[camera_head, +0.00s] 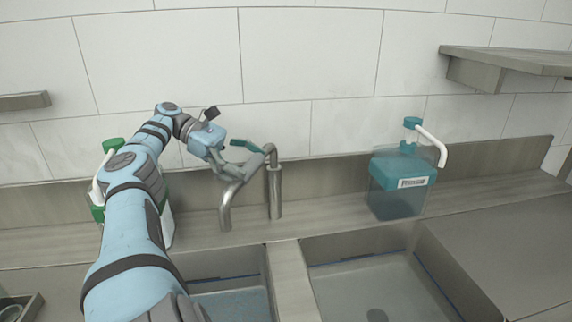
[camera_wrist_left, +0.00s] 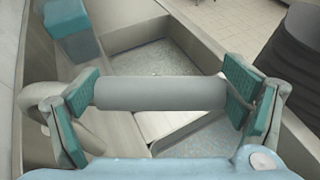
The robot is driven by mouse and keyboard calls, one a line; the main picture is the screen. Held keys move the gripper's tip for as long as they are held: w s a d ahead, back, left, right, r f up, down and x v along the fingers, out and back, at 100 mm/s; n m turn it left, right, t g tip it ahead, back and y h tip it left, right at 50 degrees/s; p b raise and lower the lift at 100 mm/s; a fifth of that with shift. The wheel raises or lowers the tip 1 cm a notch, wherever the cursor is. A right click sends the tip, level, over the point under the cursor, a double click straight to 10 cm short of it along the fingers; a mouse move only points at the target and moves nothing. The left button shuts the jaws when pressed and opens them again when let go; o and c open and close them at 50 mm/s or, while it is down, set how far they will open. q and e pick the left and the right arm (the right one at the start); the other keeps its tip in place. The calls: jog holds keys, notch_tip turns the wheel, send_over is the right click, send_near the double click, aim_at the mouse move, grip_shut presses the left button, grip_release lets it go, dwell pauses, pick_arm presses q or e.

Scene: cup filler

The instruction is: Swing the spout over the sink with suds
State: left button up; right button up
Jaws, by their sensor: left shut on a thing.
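The metal spout (camera_head: 228,203) curves out to the left of its upright post (camera_head: 274,195). Its open end points down over the ledge behind the left sink. My left gripper (camera_head: 241,158) is at the upper part of the spout. In the left wrist view, the spout's tube (camera_wrist_left: 160,93) runs across between the teal pads of my left gripper (camera_wrist_left: 160,96), which is shut on it. The left sink (camera_head: 235,298) has a bluish, speckled surface that looks like suds. The right sink (camera_head: 350,285) looks greyer, with a drain showing. My right gripper is out of view.
A teal soap bottle (camera_head: 402,185) with a white nozzle stands on the ledge at right. A green-topped bottle (camera_head: 113,145) is partly hidden behind my left arm. A divider (camera_head: 291,280) separates the sinks. A shelf (camera_head: 505,62) juts out at the upper right.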

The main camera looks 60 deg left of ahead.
pick_arm(q)
jog(key=shift+f, duration=0.1)
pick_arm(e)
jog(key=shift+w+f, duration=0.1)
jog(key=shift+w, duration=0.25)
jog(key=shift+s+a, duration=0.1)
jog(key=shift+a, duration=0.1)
pick_arm(q)
jog(key=o, duration=1.4)
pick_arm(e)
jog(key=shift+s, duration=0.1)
